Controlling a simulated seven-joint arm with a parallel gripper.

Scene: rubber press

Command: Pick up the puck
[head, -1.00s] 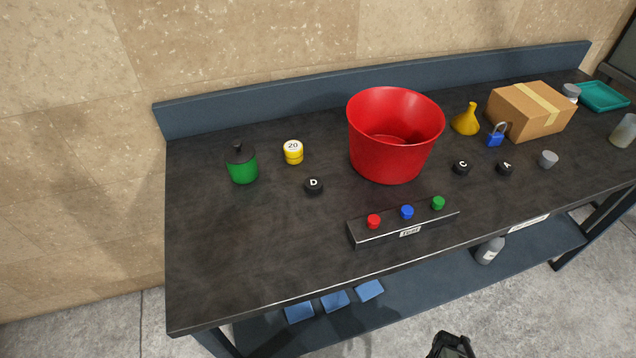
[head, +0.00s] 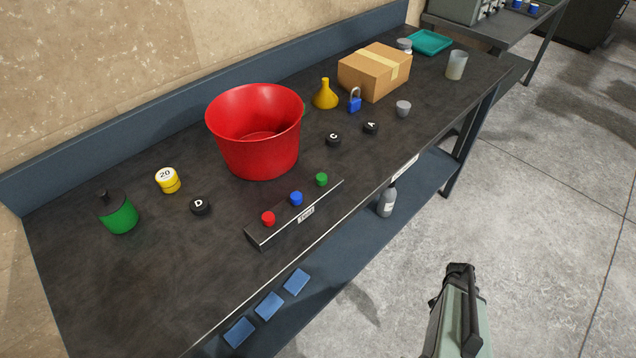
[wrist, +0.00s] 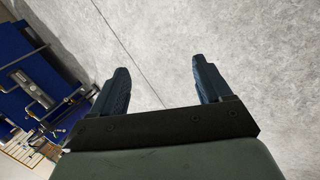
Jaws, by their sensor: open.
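Three small black pucks with white letters lie apart on the dark workbench (head: 350,235). Puck D (head: 201,206) is left of the red bucket (head: 258,150). Puck C (head: 333,139) and puck A (head: 371,127) are right of the bucket. Which one is meant by "the puck" cannot be told. My gripper (wrist: 160,75) shows in the wrist view with two dark fingers spread and nothing between them, over grey floor. In the head view my arm is at the lower right, in front of the bench and away from all three pucks.
A button bar (head: 296,215) lies near the front edge. Blue blocks (head: 269,306) lie below.

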